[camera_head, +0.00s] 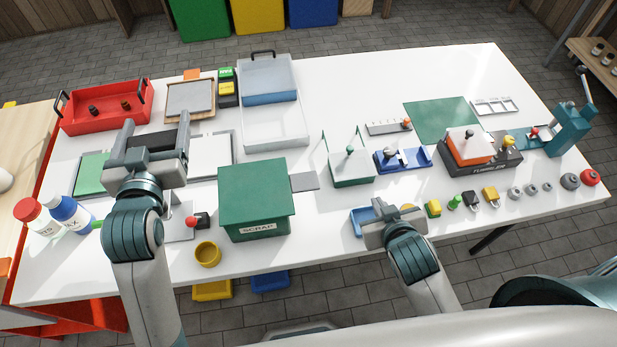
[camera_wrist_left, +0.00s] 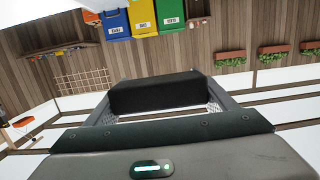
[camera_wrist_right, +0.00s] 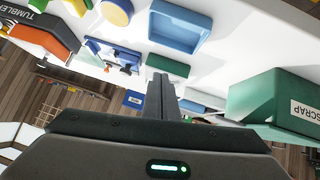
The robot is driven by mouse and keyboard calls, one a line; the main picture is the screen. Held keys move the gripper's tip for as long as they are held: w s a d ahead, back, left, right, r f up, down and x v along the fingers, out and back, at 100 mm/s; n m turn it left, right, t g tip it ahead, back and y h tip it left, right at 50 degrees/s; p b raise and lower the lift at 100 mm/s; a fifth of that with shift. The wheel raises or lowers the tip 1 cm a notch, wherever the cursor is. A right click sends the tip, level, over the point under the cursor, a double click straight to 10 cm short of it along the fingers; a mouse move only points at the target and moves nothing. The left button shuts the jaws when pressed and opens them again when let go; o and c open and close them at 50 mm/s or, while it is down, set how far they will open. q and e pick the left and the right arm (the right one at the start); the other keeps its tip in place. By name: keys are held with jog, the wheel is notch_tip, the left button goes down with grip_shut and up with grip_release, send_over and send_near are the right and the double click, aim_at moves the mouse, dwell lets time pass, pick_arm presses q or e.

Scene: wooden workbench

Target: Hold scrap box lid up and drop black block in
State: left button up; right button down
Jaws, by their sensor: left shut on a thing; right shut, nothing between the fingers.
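The green scrap box (camera_head: 253,205) stands near the front middle of the table, its lid shut. It also shows at the right of the right wrist view (camera_wrist_right: 268,106). My left gripper (camera_head: 152,139) is left of the box, raised above the table. It is shut on the black block (camera_wrist_left: 157,92), which lies crosswise between the fingers in the left wrist view; in the head view the block (camera_head: 152,141) is partly hidden by the gripper. My right gripper (camera_wrist_right: 163,82) is shut and empty, right of the box near the table's front edge.
A yellow cup (camera_head: 207,254) stands in front of the box at its left. A red-knobbed item and a small black piece (camera_head: 203,220) lie left of the box. A blue tray (camera_head: 362,218) is beside my right gripper. A grey plate (camera_head: 304,181) lies right of the box.

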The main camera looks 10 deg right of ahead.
jog(key=w+a+r+n+t+y, duration=0.1)
jog(key=w+a+r+t, duration=0.2)
jog(key=r, duration=0.5)
jog(key=w+a+r+n+t+y, duration=0.2)
jog(key=w+r+t, duration=0.25)
jog(key=r, duration=0.25)
jog(key=w+a+r+n+t+y, duration=0.1)
jog(key=w+a+r+t, duration=0.15)
jog(key=w+r, duration=0.4)
jog(key=s+a+r+n+g+y, duration=0.4)
jog(key=a+r+n+g+y, duration=0.15)
jog(key=a+n+y, duration=0.3)
jog(key=s+a+r+n+g+y, duration=0.45)
jog(key=a+r+n+y, duration=0.3)
jog(key=n+y, duration=0.2)
jog(key=s+a+f+n+g+h, duration=0.25)
jog(key=f+n+g, duration=0.2)
jog(key=f, duration=0.25)
jog(key=s+a+f+n+g+h, duration=0.1)
jog(key=a+f+n+g+h, duration=0.1)
jog(key=f+n+g+h, duration=0.3)
jog(key=w+d+f+m+t+h, duration=0.2)
jog(key=w+d+f+h, duration=0.5)
jog(key=d+f, duration=0.3)
jog(key=d+h, duration=0.1)
jog(key=d, duration=0.2)
jog(key=shift+w+d+f+p, duration=0.15)
jog(key=shift+w+f+p, duration=0.05)
jog(key=shift+f+p, duration=0.2)
